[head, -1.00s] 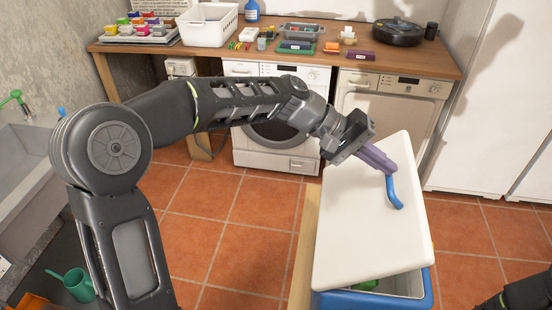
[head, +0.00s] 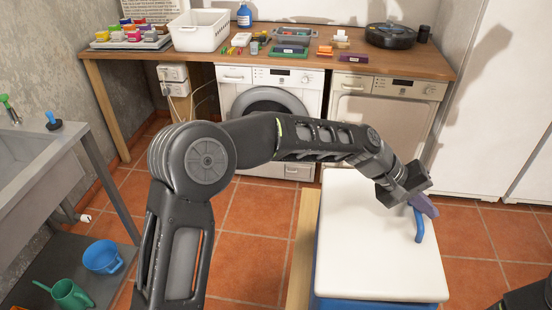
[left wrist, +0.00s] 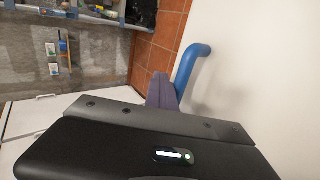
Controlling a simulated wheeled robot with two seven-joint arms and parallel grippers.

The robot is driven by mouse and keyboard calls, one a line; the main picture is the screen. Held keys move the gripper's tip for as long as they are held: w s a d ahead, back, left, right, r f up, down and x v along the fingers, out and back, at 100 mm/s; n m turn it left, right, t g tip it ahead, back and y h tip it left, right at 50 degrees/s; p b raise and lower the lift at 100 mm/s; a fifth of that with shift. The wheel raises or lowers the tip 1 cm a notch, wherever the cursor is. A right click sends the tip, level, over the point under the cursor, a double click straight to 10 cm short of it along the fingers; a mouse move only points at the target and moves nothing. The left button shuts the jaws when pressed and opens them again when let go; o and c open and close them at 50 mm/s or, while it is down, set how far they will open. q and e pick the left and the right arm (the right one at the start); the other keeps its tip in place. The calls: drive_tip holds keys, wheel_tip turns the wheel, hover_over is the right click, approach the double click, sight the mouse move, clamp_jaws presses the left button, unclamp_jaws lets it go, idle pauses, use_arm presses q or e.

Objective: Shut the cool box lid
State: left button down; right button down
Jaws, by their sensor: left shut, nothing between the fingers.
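The cool box (head: 365,304) is blue with a white lid (head: 375,235). The lid lies flat over the box in the head view, and no gap shows along its front edge. A blue handle (head: 419,225) sits on the lid's right side; it also shows in the left wrist view (left wrist: 190,68). My left gripper (head: 430,207) is shut and empty, its purple fingers right beside the handle. Whether the fingers touch the handle or lid is not clear. In the left wrist view the fingers (left wrist: 162,92) are next to the handle. My right gripper is not in view.
A wooden bench (head: 305,235) edge runs left of the box. Behind are a washing machine (head: 270,95) and another appliance under a wooden counter (head: 225,60). A white fridge-like cabinet (head: 490,110) stands at the right. Tiled floor is clear between.

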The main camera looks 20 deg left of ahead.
use_arm(q)
drive_tip(key=shift+w+a+f, duration=0.1)
drive_tip(key=shift+a+f, duration=0.15)
drive_tip(key=shift+f, duration=0.35)
wheel_tip(320, 180, up, 4)
drive_tip(key=p, duration=0.2)
drive_tip(key=shift+d+r+p, duration=0.1)
drive_tip(key=shift+r+p, duration=0.15)
drive_tip(key=shift+p, duration=0.15)
wheel_tip(320, 180, up, 10)
drive_tip(key=d, duration=0.1)
drive_tip(key=shift+w+d+b, duration=0.2)
drive_tip(key=shift+d+b, duration=0.15)
drive_tip(key=shift+b, duration=0.1)
